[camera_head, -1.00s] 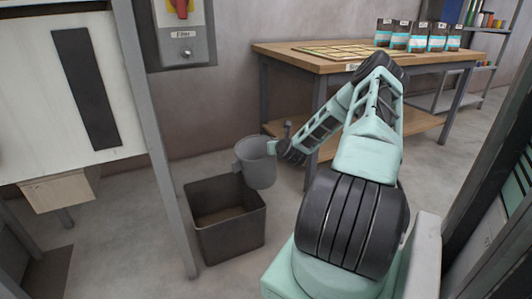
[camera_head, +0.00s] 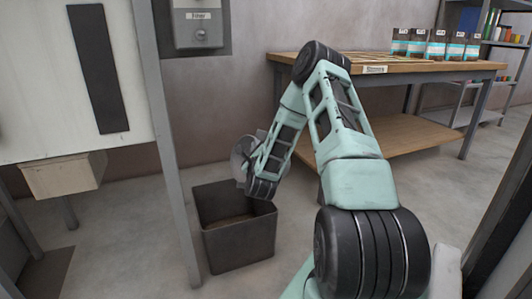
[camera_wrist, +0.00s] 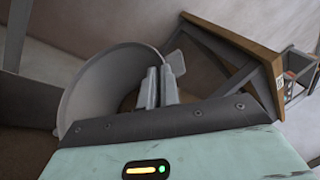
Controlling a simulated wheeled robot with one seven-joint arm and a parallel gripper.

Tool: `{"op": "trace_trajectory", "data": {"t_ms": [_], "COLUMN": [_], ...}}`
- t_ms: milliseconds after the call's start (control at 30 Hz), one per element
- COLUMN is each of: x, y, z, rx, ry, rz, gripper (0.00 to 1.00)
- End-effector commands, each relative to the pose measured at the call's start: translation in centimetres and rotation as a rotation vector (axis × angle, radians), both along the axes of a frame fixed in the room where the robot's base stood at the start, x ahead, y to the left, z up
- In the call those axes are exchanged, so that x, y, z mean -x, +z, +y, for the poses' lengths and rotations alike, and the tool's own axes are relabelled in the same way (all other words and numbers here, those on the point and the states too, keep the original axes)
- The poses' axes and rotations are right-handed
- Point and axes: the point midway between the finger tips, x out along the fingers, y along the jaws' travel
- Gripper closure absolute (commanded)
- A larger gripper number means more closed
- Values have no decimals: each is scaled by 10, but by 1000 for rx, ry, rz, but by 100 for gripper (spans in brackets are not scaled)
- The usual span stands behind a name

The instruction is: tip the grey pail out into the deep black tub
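The deep black tub (camera_head: 240,245) stands on the floor at centre left in the head view, with its open top up and a brownish floor inside. In the head view my fingers are hidden. I cannot tell what is left in the pail.
A grey post (camera_head: 168,150) stands just left of the tub. A wooden table (camera_head: 400,68) with several labelled bags (camera_head: 435,45) is at the back right. A white panel machine (camera_head: 50,90) is at the left. Floor right of the tub is clear.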

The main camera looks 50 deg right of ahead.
Motion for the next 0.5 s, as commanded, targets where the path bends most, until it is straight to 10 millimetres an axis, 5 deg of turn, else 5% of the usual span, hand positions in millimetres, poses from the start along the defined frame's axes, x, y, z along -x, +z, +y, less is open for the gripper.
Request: {"op": "trace_trajectory", "data": {"t_ms": [500], "x": [-24], "y": [-53], "z": [67], "rx": [451], "ry": [4], "rz": [156], "gripper": [100]}}
